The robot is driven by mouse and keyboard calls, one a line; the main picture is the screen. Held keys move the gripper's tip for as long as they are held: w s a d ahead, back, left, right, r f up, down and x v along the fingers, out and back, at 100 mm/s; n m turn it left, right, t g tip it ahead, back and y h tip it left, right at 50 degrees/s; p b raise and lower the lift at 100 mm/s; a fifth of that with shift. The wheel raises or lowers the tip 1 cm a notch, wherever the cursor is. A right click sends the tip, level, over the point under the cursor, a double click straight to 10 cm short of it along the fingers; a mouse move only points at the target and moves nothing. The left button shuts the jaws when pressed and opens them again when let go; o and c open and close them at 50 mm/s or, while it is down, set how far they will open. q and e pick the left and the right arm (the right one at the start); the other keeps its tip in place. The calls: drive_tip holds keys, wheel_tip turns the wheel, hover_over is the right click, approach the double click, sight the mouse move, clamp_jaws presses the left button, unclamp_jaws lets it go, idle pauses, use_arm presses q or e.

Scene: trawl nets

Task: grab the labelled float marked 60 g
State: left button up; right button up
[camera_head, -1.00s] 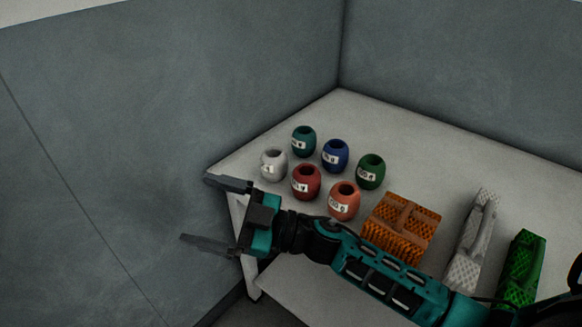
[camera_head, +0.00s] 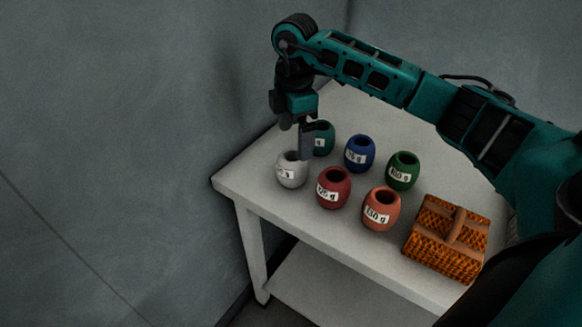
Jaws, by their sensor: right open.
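Several barrel-shaped floats with white labels stand upright on a white table (camera_head: 237,183): white (camera_head: 291,172), teal (camera_head: 325,141), blue (camera_head: 360,152), green (camera_head: 402,173), red (camera_head: 333,189) and orange (camera_head: 381,211). The labels are small. The orange one's ends in "0 g", but I cannot tell if it is 60 or 150; no label reads clearly as 60 g. My right gripper (camera_head: 297,140) is open and points down at the white and teal floats. A finger covers part of both; I cannot tell whether it touches them. Nothing shows held in it. My left gripper is out of view.
An orange woven block with a handle (camera_head: 447,240) sits on the table to the right of the orange float. Grey walls stand behind and to the left. A lower shelf (camera_head: 325,290) shows under the table. The table's left corner is bare.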

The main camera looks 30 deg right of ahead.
sight(294, 168)
wheel_tip(294, 168, down, 10)
drive_tip(key=shift+s+a+r+b, duration=0.1)
drive_tip(key=shift+b, duration=0.35)
drive_tip(key=c, duration=1)
